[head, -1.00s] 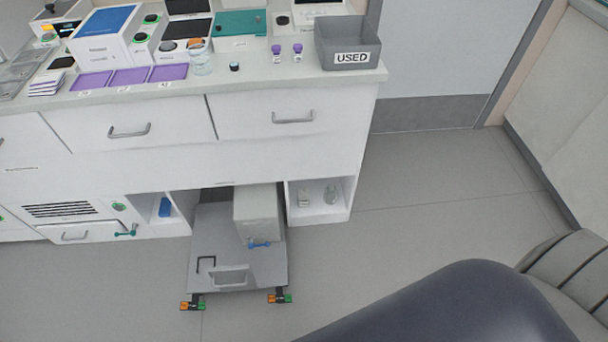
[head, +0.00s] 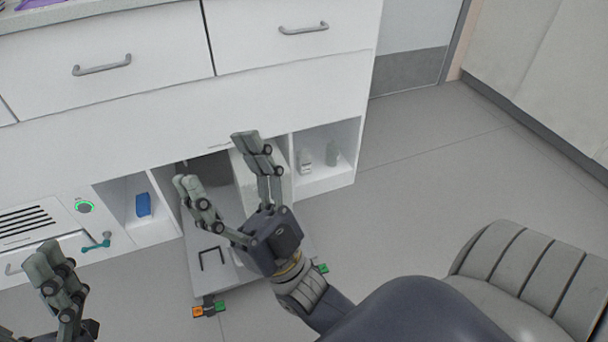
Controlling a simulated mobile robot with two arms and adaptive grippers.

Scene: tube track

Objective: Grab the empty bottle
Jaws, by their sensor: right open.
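A small clear greenish bottle (head: 332,153) stands upright in the open right-hand cubby under the counter. A second small whitish container (head: 305,160) stands to its left in the same cubby. I cannot tell from here whether either is empty. My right gripper (head: 222,164) is open and empty, its fingers spread, to the left of the cubby and apart from both containers. It hides part of the grey cart behind it. My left gripper (head: 56,272) shows only partly at the lower left, and its jaw state is unclear.
The grey wheeled cart (head: 200,262) stands partly under the counter, left of the bottle's cubby. Another cubby (head: 118,198) holds a blue object (head: 144,205). White drawers (head: 285,45) are above. The floor (head: 400,190) right of the cabinet is clear.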

